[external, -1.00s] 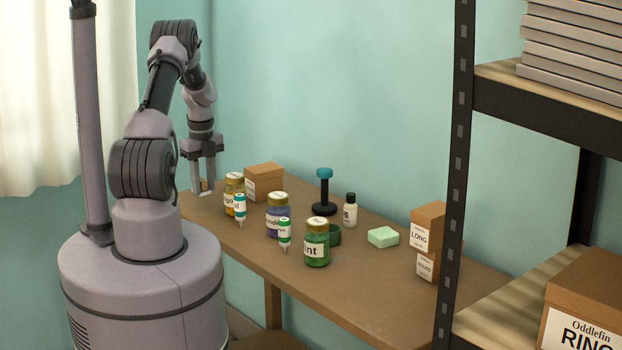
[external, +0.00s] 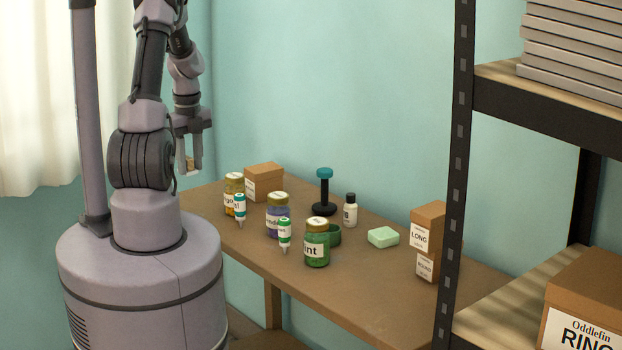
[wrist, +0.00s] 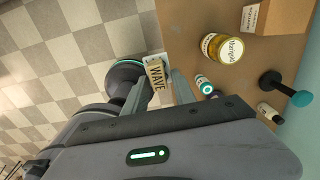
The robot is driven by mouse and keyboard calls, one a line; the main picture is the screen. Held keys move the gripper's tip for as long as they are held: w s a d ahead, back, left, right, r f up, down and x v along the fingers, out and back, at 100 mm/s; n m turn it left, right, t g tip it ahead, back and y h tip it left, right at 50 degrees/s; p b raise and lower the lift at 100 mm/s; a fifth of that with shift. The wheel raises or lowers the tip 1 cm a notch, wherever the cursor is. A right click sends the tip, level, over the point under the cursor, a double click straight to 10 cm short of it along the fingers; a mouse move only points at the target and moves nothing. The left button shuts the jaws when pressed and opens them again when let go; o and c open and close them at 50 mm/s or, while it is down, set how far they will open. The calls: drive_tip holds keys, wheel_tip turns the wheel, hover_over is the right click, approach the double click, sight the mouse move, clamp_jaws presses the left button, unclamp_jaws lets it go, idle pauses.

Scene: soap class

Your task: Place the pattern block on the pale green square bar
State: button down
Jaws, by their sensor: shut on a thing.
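My gripper (external: 189,167) is shut on the pattern block (external: 191,162), a small tan wooden block. In the wrist view the block (wrist: 157,73) shows the word WAVE between the fingers. The gripper holds it in the air at the far left end of the table, clear of the tabletop. The pale green square bar (external: 383,237) lies flat on the table's right part, well to the right of my gripper. Its visible top is bare. The bar is not in the wrist view.
Between them on the table (external: 300,285) stand a yellow jar (external: 234,186), a purple jar (external: 278,213), a green jar (external: 317,243), glue-like bottles (external: 284,234), a dark stamp (external: 324,190) and a small white bottle (external: 350,211). Stacked cartons (external: 427,228) stand right of the bar.

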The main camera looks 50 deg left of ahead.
sight(190, 159)
wheel_tip(190, 159, up, 3)
drive_tip(key=shift+r, duration=0.2)
drive_tip(key=shift+w+d+r, duration=0.1)
drive_tip(key=shift+w+d, duration=0.1)
drive_tip(key=shift+w, duration=0.5)
drive_tip(key=w+d+m, duration=0.3)
drive_tip(key=w+d, duration=0.3)
drive_tip(key=w, duration=0.3)
drive_tip(key=w+d+m, duration=0.4)
drive_tip(key=w+d, duration=0.2)
drive_tip(key=w, duration=0.3)
drive_tip(key=w+d+m, duration=0.3)
drive_tip(key=w+d, duration=0.2)
drive_tip(key=d, duration=0.7)
drive_tip(key=w+d+m, duration=0.4)
drive_tip(key=w+d, duration=0.2)
drive_tip(key=d, duration=0.6)
drive_tip(key=f+b, duration=0.1)
drive_tip(key=f, duration=0.4)
drive_tip(key=f+b, duration=0.1)
drive_tip(key=f, duration=0.4)
drive_tip(key=f+b, duration=0.1)
drive_tip(key=f, duration=0.4)
drive_tip(key=shift+s+a+f, duration=0.1)
drive_tip(key=shift+a+f, duration=0.15)
drive_tip(key=shift+r, duration=0.15)
